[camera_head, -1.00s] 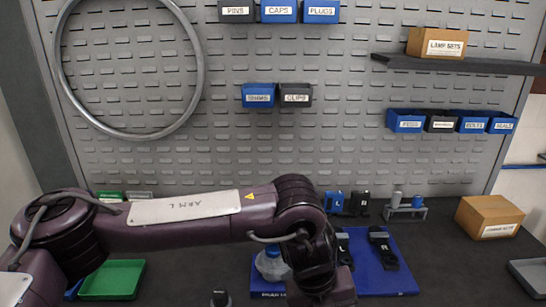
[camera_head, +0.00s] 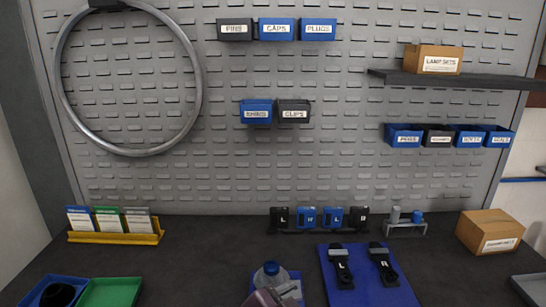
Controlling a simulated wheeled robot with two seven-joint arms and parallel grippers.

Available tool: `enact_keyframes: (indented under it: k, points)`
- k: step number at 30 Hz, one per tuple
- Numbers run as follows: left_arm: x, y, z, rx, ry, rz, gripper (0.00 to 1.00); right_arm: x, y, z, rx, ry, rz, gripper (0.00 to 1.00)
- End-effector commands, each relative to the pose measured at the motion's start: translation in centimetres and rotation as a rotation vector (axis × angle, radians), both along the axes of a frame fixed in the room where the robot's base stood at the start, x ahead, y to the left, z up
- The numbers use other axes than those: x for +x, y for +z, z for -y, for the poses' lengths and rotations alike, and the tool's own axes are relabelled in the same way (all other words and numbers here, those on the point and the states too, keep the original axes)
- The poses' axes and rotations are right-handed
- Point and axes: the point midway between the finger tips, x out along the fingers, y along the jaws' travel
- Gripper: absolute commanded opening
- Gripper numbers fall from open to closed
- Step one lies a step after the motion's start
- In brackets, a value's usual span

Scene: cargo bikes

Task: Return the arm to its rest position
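Neither gripper shows in the head view.
A yellow rack (camera_head: 115,237) of cards, a blue tray (camera_head: 30,292) and a green tray (camera_head: 112,291) are at left. Black and blue holders (camera_head: 306,218) stand by the pegboard. A cardboard box (camera_head: 490,231) is at right. The middle left of the bench is clear.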

Motion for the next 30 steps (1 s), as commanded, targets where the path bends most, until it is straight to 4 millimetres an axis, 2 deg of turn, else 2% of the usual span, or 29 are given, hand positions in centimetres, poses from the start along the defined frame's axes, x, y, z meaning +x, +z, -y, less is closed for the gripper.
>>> enact_keyframes:
  k: [1, 3, 6, 12, 21, 30]
  points:
    - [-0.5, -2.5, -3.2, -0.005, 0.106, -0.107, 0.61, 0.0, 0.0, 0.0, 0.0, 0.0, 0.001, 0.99]
    - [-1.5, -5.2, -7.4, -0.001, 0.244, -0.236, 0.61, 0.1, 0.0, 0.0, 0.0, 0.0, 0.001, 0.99]
    - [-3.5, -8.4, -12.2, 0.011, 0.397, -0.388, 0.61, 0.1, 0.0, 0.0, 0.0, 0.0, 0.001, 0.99]
    - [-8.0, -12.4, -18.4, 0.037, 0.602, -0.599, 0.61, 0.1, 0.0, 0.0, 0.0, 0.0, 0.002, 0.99]
    - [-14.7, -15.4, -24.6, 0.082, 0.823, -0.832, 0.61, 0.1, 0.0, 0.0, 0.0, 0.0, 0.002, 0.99]
    - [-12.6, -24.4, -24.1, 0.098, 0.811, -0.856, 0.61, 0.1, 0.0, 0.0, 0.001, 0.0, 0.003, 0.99]
